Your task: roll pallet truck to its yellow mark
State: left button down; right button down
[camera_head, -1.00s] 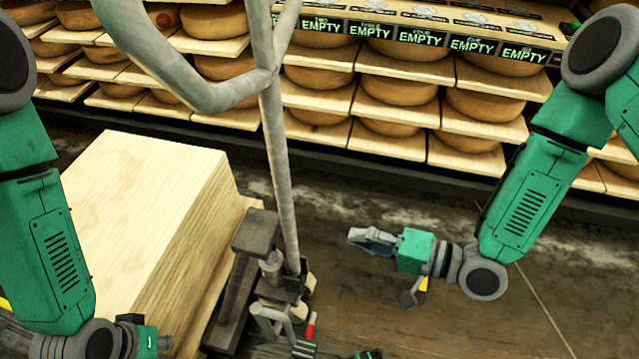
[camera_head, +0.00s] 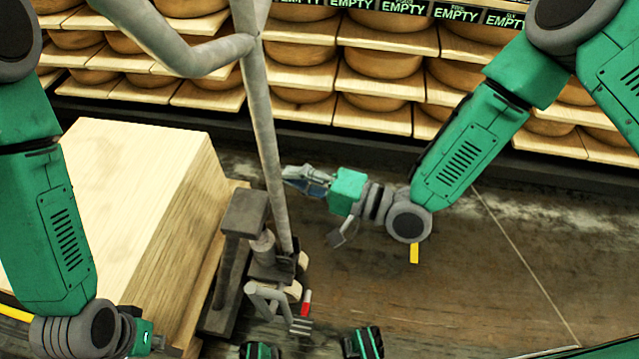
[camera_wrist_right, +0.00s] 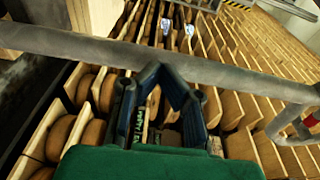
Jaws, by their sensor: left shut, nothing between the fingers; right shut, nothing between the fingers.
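The pallet truck's grey handle shaft (camera_head: 264,140) rises through the middle of the head view from its dark base (camera_head: 240,225). Its looped bar (camera_head: 190,55) reaches up left. The truck stands beside a large pale wooden block (camera_head: 110,190). My right gripper (camera_head: 290,178) is shut and empty, its tips close to the shaft; contact cannot be told. In the right wrist view a grey bar (camera_wrist_right: 70,45) crosses just beyond the fingers (camera_wrist_right: 168,75). My left gripper (camera_head: 152,342) is at the lower left, mostly hidden. A short yellow mark (camera_head: 414,253) lies on the floor right of the truck.
Shelves of cheese wheels (camera_head: 380,60) on boards line the back. A yellow strip (camera_head: 14,312) shows at the left edge. The dark floor (camera_head: 480,290) at right is largely clear. My feet (camera_head: 362,343) show at the bottom.

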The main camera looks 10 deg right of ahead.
jog(key=shift+w+a, duration=0.15)
jog(key=shift+w, duration=0.05)
pick_arm(q)
jog(key=shift+d, duration=0.4)
pick_arm(e)
jog(key=shift+w, duration=0.1)
